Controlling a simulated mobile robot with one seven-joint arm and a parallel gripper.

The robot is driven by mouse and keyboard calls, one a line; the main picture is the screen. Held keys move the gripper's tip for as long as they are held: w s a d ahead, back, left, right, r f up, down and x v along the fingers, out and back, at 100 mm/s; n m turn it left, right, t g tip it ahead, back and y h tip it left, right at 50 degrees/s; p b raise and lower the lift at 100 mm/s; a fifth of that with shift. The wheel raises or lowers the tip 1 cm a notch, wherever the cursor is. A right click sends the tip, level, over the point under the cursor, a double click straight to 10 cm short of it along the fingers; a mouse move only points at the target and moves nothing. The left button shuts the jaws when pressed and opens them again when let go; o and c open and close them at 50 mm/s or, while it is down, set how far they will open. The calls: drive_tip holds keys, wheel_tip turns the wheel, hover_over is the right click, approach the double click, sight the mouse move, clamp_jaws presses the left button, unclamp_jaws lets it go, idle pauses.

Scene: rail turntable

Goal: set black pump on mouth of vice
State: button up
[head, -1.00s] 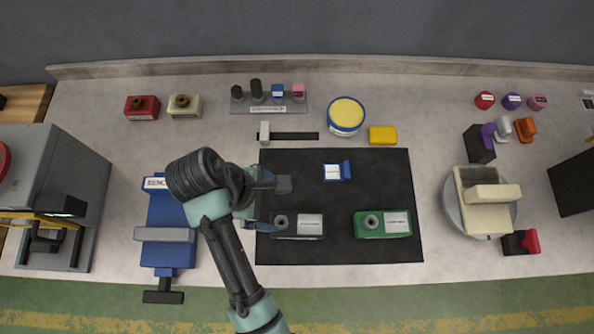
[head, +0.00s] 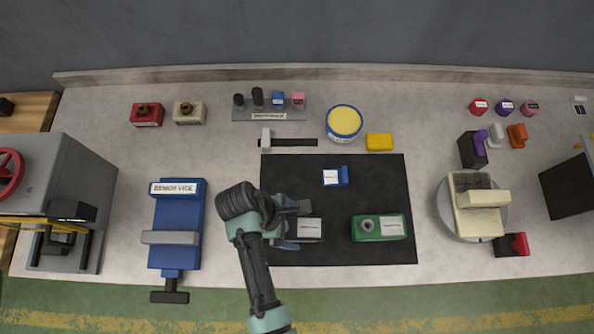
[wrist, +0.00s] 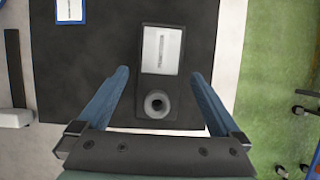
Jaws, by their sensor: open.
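The black pump (head: 310,240) is a dark block with a white label and a round port. It lies on the black mat (head: 375,176), partly hidden by my arm in the head view. In the wrist view the pump (wrist: 148,82) shows label and port, upright below my gripper. My gripper (wrist: 159,76) is open, its blue fingers on either side of the pump and empty; contact cannot be told. It also shows in the head view (head: 294,222). The blue bench vice (head: 176,213) stands left of the mat, with a grey jaw bar (head: 170,238) across it.
A green pump (head: 379,228) sits right of the black one. A blue labelled block (head: 335,177) lies behind them on the mat. A cream part stands on the turntable (head: 443,209) at right. Bare bench lies between vice and mat.

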sight(297, 228)
drive_tip(key=shift+x, duration=1.4)
drive_tip(key=shift+c, duration=0.2)
drive_tip(key=shift+w, duration=0.1)
clamp_jaws()
